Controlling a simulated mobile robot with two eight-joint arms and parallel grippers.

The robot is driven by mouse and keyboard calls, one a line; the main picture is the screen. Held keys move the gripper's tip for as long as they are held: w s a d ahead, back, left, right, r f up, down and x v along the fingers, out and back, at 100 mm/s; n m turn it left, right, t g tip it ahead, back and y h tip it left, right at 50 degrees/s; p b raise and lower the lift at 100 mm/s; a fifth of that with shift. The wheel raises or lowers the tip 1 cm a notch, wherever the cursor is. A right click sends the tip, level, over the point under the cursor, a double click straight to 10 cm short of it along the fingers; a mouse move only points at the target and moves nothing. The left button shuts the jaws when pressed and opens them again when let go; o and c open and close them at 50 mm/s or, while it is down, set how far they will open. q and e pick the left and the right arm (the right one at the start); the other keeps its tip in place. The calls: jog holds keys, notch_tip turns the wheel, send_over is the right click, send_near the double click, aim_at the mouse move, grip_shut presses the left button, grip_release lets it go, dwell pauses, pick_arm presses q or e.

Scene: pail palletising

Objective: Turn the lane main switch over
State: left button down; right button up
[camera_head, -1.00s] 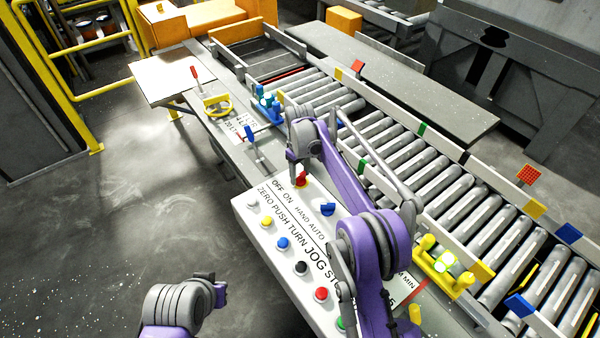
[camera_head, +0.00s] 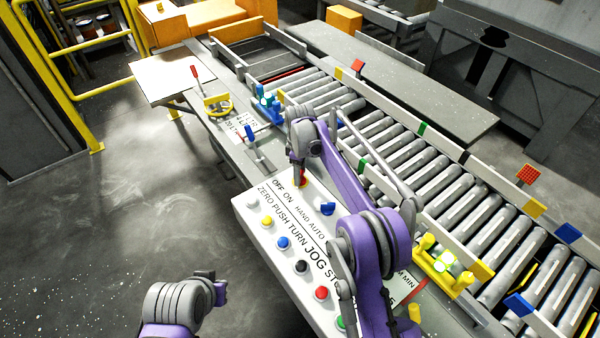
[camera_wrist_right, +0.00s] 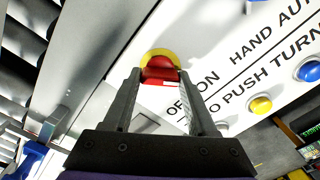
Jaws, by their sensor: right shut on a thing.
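The lane main switch is a red knob (camera_wrist_right: 160,70) on a yellow round base, beside the OFF and ON lettering of the white control panel (camera_head: 262,196). In the head view only a little of the switch (camera_head: 304,182) shows behind the fingers. My right gripper (camera_head: 298,176) points down at it. In the right wrist view this gripper (camera_wrist_right: 160,78) has one finger on each side of the red knob and is shut on it. My left gripper (camera_head: 221,291) hangs over the floor at the lower left, away from the panel; its finger opening cannot be made out.
The panel also carries a blue selector (camera_head: 327,209) and several push buttons, among them a yellow one (camera_head: 267,222). A roller conveyor (camera_head: 400,160) runs behind it. The floor at left is clear.

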jog(key=o, duration=1.4)
jog(key=shift+c, duration=0.2)
notch_tip(320, 180, up, 11)
jog(key=shift+p, duration=0.45)
jog(key=shift+f, duration=0.1)
